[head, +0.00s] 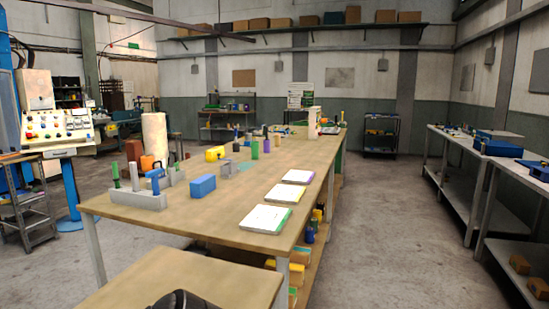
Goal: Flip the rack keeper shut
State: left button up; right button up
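A grey rack (126,199) stands on the near left corner of the long wooden workbench (232,220). Upright in or behind it are a green-handled piece (116,171), a grey upright piece (134,176) and a blue-handled piece (154,179). The rack keeper cannot be clearly picked out at this size, so its position cannot be told. Neither of my grippers can be made out in the head view. A dark rounded shape, perhaps part of me, shows at the bottom edge.
A blue box (202,187) lies right of the rack. White pads or books (266,218) lie along the bench's right side. Further back are a yellow item (214,154) and several upright bottles. A lower wooden tabletop (190,272) is in front. Open floor (390,240) lies to the right.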

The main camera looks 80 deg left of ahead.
aim_at(172, 153)
jog(key=i, duration=1.25)
jog(key=u, duration=2.6)
jog(key=i, duration=1.55)
jog(key=u, duration=5)
